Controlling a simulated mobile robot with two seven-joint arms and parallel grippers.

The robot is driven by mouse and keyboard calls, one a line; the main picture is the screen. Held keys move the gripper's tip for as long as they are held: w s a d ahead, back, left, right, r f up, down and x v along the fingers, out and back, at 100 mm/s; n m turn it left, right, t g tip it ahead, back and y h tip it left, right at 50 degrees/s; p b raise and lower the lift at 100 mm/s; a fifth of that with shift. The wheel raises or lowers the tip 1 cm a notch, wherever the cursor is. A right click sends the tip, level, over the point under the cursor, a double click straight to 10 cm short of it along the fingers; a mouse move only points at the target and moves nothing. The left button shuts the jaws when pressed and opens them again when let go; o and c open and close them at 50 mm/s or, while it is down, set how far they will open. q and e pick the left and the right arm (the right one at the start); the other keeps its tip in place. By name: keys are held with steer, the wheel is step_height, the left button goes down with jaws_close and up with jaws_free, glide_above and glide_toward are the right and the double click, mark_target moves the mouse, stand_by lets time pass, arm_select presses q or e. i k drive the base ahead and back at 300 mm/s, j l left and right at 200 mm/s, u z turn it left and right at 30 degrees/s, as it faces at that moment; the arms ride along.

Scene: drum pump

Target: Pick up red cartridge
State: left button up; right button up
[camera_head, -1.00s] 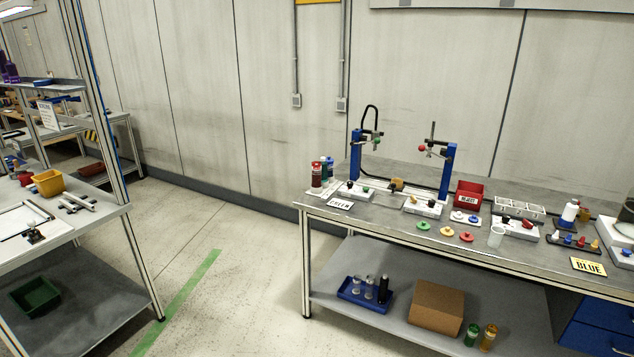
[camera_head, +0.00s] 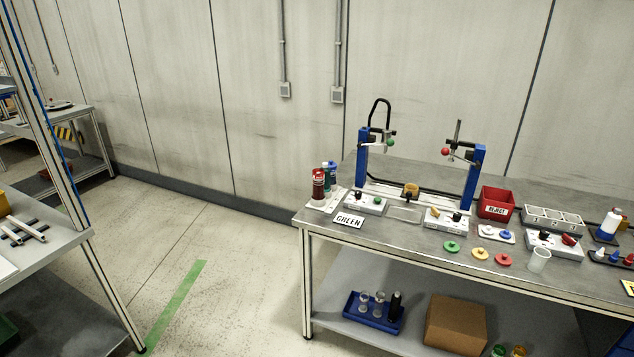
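A red cartridge (camera_head: 318,184) stands upright at the left end of the workbench (camera_head: 400,232), on a white holder plate (camera_head: 326,203). A blue-topped cartridge (camera_head: 330,173) stands just behind it to the right. Neither of my grippers shows in the head view, and nothing is seen touching the red cartridge.
Two blue posts, the left (camera_head: 363,157) and the right (camera_head: 473,177), rise behind. A red REJECT bin (camera_head: 496,203) is farther right. Floor left of the bench is clear.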

mark_target(318, 180)
steer(key=i+j+z, duration=0.1)
steer(key=i+j, duration=0.3)
steer(key=i, duration=0.2)
steer(key=i+j, duration=0.4)
steer(key=i, duration=0.15)
steer(key=z, duration=0.05)
